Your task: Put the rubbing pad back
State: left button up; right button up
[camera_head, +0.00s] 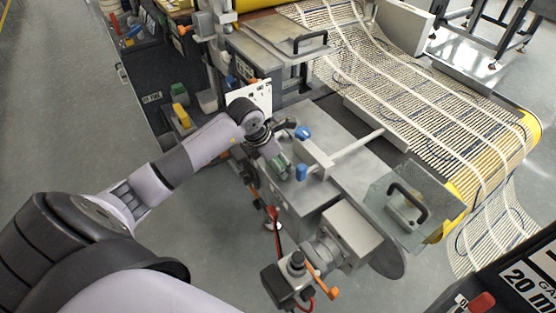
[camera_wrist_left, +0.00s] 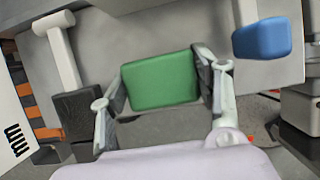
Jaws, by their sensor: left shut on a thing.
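My left gripper (camera_head: 276,158) is over the left edge of the grey machine table (camera_head: 335,125). Its fingers are closed on the two sides of a green block (camera_head: 281,166), which appears to be the rubbing pad. In the left wrist view the green block (camera_wrist_left: 160,80) sits between the two fingers (camera_wrist_left: 160,85). The block is in front of the grey table surface; whether it touches the table I cannot tell. My right gripper is not in view.
Yellow (camera_head: 182,115) and green (camera_head: 178,88) items sit on a side rack at left. A mesh web (camera_head: 440,110) runs behind. A glass plate with handle (camera_head: 408,203) lies right.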

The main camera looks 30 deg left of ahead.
pick_arm(q)
jog(key=shift+s+f+b, duration=0.15)
jog(key=shift+f+b, duration=0.25)
jog(key=shift+f, duration=0.05)
jog(key=o, duration=0.7)
jog(key=shift+s, duration=0.1)
jog(key=o, duration=0.4)
jog(key=shift+w+f, duration=0.2)
jog(key=shift+r, duration=0.1)
jog(key=shift+r, duration=0.1)
jog(key=shift+r+p, duration=0.3)
jog(key=shift+p, duration=0.1)
jog(key=b+v, duration=0.1)
jog(key=v, duration=1.1)
jog(key=shift+r, duration=0.2)
